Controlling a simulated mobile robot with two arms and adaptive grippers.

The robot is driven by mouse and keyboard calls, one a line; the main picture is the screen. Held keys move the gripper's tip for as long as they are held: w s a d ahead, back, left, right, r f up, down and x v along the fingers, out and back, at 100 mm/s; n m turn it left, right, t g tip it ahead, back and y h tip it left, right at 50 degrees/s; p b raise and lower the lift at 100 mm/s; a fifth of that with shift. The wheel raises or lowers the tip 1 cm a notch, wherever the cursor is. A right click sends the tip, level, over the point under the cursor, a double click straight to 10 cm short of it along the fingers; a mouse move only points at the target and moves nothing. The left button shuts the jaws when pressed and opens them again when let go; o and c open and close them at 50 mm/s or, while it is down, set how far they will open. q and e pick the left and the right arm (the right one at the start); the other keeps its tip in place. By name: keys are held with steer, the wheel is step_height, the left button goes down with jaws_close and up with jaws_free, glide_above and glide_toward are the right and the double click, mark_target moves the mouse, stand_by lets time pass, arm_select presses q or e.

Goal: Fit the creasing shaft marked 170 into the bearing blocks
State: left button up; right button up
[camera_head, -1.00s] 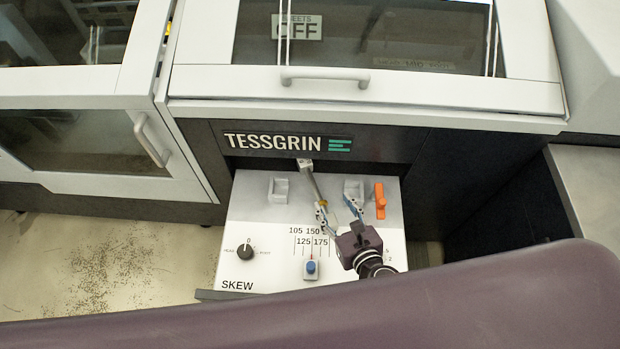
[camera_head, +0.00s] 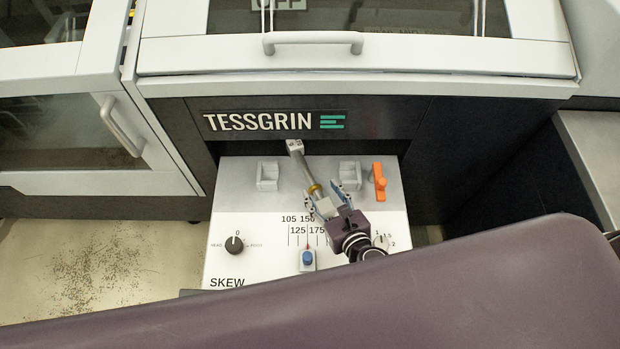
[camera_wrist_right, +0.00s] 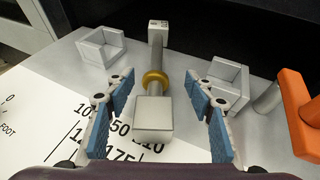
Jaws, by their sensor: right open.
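A grey metal shaft (camera_head: 305,172) with a brass ring and block-like ends lies front to back on the sloping panel (camera_head: 235,200). In the right wrist view the shaft (camera_wrist_right: 157,50) points away from me; no number on it is readable. Two light grey bearing blocks, left (camera_head: 267,175) and right (camera_head: 350,174), stand to either side of it; both look empty. My right gripper (camera_head: 328,200) is open. In the wrist view its blue-padded fingers (camera_wrist_right: 160,88) stand on both sides of the shaft's near end, with visible gaps. My left gripper is not in view.
An orange lever (camera_head: 379,182) stands right of the right block. A black skew knob (camera_head: 234,244), a blue-topped slider (camera_head: 308,260) and another knob (camera_head: 381,241) are on the front panel. The dark machine front (camera_head: 380,130) rises behind.

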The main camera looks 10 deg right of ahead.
mark_target(314, 183)
steer(key=x, duration=0.6)
steer(key=shift+w+a, duration=0.1)
steer(key=shift+a, duration=0.2)
steer(key=shift+c, duration=0.3)
jaws_close()
steer(key=shift+r, duration=0.2)
